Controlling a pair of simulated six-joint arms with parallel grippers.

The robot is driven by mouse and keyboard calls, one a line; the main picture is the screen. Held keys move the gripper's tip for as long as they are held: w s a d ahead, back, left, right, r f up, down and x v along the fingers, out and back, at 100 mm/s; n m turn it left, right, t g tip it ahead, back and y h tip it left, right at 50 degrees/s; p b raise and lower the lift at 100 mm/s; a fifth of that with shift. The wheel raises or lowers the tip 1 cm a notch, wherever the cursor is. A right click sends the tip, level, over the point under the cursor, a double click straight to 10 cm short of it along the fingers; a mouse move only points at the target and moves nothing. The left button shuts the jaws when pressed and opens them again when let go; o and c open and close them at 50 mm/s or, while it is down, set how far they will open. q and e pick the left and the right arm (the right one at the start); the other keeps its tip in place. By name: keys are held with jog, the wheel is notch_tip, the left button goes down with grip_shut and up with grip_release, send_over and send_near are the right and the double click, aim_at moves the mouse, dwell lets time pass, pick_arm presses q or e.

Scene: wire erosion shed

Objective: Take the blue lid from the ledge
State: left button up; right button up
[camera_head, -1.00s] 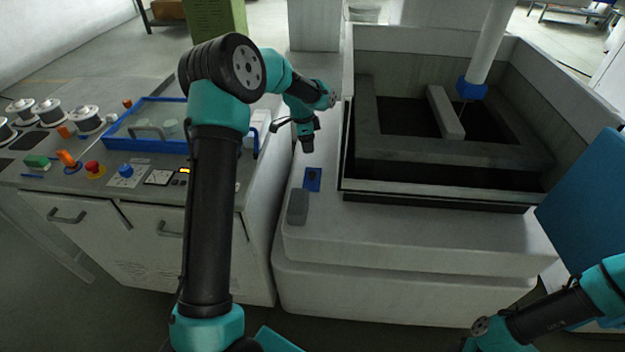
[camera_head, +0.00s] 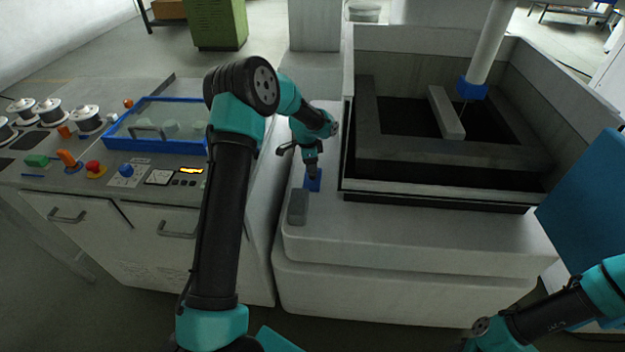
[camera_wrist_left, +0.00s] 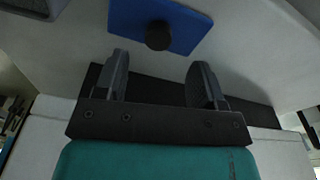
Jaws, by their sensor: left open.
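The blue lid (camera_head: 312,186) is a small flat blue plate lying on the pale ledge (camera_head: 345,232) in front of the tank. In the left wrist view the lid (camera_wrist_left: 190,27) shows a round black knob (camera_wrist_left: 158,36) standing on it. My left gripper (camera_head: 312,172) is just over the lid in the head view and partly hides it. In the left wrist view my left gripper (camera_wrist_left: 160,82) is open, its two fingers apart, with the knob just beyond the gap between them. Nothing is held. My right arm shows at the lower right of the head view, but its gripper is out of view.
A grey block (camera_head: 298,207) lies on the ledge close in front of the lid. The tank wall (camera_head: 440,192) rises to the right. A blue-framed tray (camera_head: 150,142) and spools (camera_head: 88,120) are on the left bench. The ledge's front right is clear.

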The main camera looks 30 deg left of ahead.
pick_arm(q)
jog(key=shift+d+f, duration=0.15)
jog(key=shift+f, duration=1.15)
jog(key=shift+d+f, duration=0.1)
jog(key=shift+f, duration=1.15)
jog(key=shift+c, duration=0.2)
jog(key=c, duration=1)
jog(key=shift+r, duration=0.15)
notch_tip(320, 180, up, 10)
jog(key=shift+f, duration=0.15)
